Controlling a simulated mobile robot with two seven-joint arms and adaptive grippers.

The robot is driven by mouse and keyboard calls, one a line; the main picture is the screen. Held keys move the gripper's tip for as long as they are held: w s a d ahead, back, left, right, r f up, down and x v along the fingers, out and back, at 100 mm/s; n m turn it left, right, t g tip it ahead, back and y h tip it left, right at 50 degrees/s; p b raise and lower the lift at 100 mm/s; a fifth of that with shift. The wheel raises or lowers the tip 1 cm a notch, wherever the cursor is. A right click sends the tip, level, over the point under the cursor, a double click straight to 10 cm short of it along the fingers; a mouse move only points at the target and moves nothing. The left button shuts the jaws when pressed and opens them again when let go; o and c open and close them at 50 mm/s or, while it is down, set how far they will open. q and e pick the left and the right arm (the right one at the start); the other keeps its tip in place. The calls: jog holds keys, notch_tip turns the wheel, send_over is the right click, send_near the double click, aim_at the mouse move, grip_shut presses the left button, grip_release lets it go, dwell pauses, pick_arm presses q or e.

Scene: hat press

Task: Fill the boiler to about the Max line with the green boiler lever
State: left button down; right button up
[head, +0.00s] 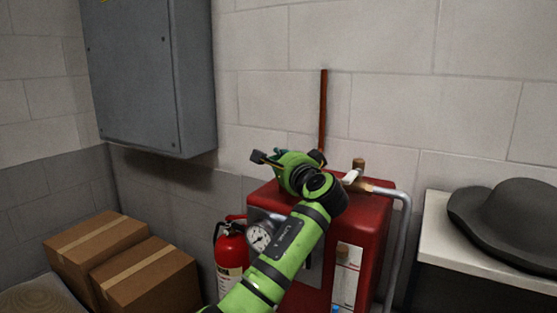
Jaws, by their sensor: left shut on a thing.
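The red boiler (374,218) stands against the wall at the centre right, with a round dial gauge (259,237) on its front. My left gripper (286,159) is over the boiler's top left edge, its arm rising from below. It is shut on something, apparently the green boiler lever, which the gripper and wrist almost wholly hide. The arm also covers much of the boiler's front, and I cannot make out a Max line or a water level. A pale label (346,262) shows on the front at right. My right gripper is out of view.
A brass valve (357,172) and a grey pipe (402,225) are at the boiler's right. A fire extinguisher (230,255) stands at left, with cardboard boxes (148,275) farther left. A grey wall cabinet (150,75) hangs above. A dark hat (510,215) sits at right.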

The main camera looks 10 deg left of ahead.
pick_arm(q)
jog(key=shift+r, duration=0.15)
jog(key=c, duration=1.2)
grip_release()
jog(key=v, duration=1.2)
jog(key=shift+a, duration=0.1)
